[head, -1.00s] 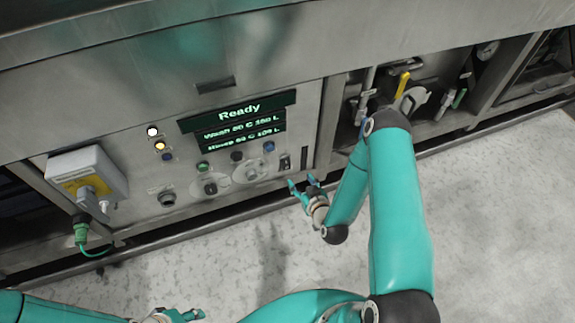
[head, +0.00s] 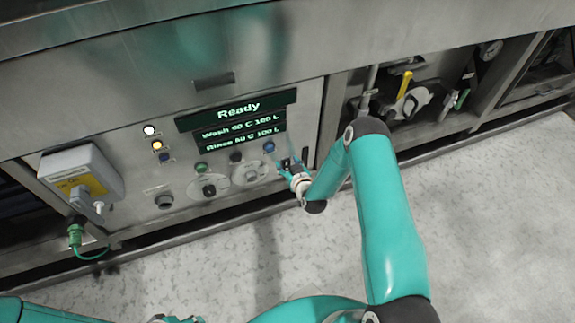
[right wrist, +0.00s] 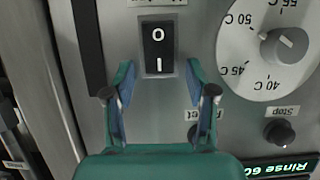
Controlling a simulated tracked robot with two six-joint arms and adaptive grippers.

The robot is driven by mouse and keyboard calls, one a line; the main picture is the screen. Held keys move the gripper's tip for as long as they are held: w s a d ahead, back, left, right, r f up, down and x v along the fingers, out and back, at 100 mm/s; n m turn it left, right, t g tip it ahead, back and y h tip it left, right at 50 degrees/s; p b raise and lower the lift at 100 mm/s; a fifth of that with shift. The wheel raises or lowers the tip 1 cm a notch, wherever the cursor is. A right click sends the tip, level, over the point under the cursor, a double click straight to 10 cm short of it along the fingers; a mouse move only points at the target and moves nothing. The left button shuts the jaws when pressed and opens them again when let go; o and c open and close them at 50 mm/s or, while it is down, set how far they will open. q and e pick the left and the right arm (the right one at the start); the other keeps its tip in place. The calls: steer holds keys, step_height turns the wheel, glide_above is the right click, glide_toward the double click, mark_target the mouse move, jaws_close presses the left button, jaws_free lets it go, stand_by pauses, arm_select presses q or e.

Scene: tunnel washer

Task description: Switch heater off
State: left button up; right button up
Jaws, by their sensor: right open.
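The black rocker switch (right wrist: 158,48), marked O and I, sits on the steel control panel. In the right wrist view it lies just beyond and between the fingertips; I see no contact. My right gripper (right wrist: 158,72) is open and empty. In the head view the right gripper (head: 285,167) is at the panel's lower right and partly hides the switch. My left gripper (head: 180,319) shows only at the bottom edge, cut off, so its jaws cannot be judged.
A round temperature dial (right wrist: 270,45) is beside the switch. A display (head: 238,106) reads Ready. A blue button (head: 269,147) is close to the right gripper. A grey box (head: 80,178) juts out at left. Valves with a yellow handle (head: 404,83) are at right.

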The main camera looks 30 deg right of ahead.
steer(key=shift+c, duration=0.3)
jaws_close()
steer(key=shift+f+b, duration=0.15)
steer(key=shift+b, duration=0.15)
steer(key=t+b, duration=0.1)
steer(key=b, duration=0.1)
steer(key=f+t+b, duration=0.1)
steer(key=t+b, duration=0.1)
steer(key=b, duration=0.1)
steer(key=s+t+h+b, duration=0.1)
steer(key=b, duration=0.2)
steer(key=shift+a+f, duration=0.15)
steer(key=shift+f, duration=0.1)
steer(key=shift+r+t+b, duration=0.2)
steer(key=shift+t+b, duration=0.15)
steer(key=shift+t, duration=0.15)
steer(key=shift+r, duration=0.1)
steer(key=shift+o, duration=0.3)
jaws_free()
steer(key=shift+s, duration=0.2)
